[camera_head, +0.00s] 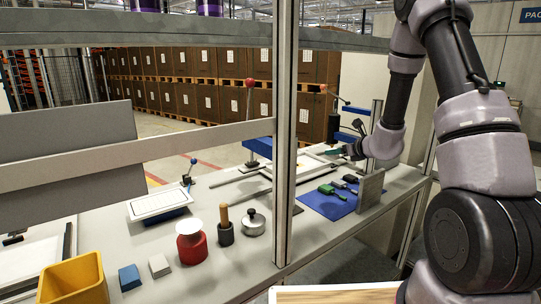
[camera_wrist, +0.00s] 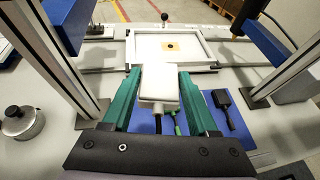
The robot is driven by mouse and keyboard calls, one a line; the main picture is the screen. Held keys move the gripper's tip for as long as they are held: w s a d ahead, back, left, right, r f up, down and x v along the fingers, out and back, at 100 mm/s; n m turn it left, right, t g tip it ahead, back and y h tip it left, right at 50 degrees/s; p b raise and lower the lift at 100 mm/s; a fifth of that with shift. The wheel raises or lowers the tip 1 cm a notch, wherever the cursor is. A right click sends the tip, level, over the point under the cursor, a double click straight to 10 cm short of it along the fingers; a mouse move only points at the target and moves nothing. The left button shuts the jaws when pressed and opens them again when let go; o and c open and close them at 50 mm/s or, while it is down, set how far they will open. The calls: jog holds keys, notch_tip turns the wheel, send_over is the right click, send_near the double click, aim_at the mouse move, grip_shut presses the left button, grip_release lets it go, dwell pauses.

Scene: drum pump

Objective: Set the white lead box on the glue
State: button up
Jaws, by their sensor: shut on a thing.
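The white lead box (camera_wrist: 158,84) is between the green fingers of my gripper (camera_wrist: 159,78) in the wrist view, and the gripper is shut on it. Beyond it lies a white framed tray (camera_wrist: 212,52) with an orange patch with a dark centre (camera_wrist: 172,45), which looks like the glue. The box appears nearer to me than the patch and apart from it; its height above the tray is hard to tell. In the head view my gripper (camera_head: 335,151) is at the tray's right end, and the box cannot be made out there.
A blue mat (camera_head: 318,203) with green and black boxes (camera_head: 338,186) lies in front of the tray. A grey block (camera_head: 369,190) stands at its right. Upright metal posts (camera_head: 284,130) flank the space. A red-based pot (camera_head: 191,245) and yellow bin (camera_head: 75,283) stand left.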

jog(key=s+d+r+m+h, duration=0.2)
jog(key=s+d+r, duration=0.1)
jog(key=s+r, duration=0.2)
jog(key=n+g+y, duration=0.1)
jog(key=n+y, duration=0.3)
send_over(319, 206)
notch_tip(319, 206, down, 20)
jog(key=shift+f, duration=2.65)
jog(key=shift+f, duration=0.2)
jog(key=o, duration=1.4)
jog(key=shift+r, duration=0.15)
